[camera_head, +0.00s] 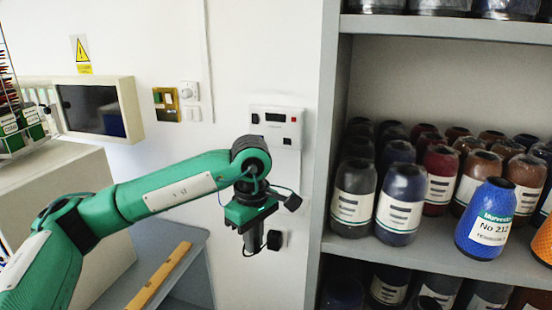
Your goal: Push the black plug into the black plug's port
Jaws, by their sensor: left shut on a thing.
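My left gripper (254,242) reaches in from the left and points down in front of the white wall, below the wall device. It is shut on a dark thing that I take to be the black plug, mostly hidden by the fingers. A small black rounded piece (274,240) shows just right of the fingers, with a thin dark cable looping under the gripper. I cannot tell whether it is part of the plug. A pale wall plate shows partly behind it; I cannot make out the port's opening. My right gripper is not in view.
A white wall device (277,126) with a small dark display is above my wrist. A wooden strip (158,277) lies on the grey surface lower left.

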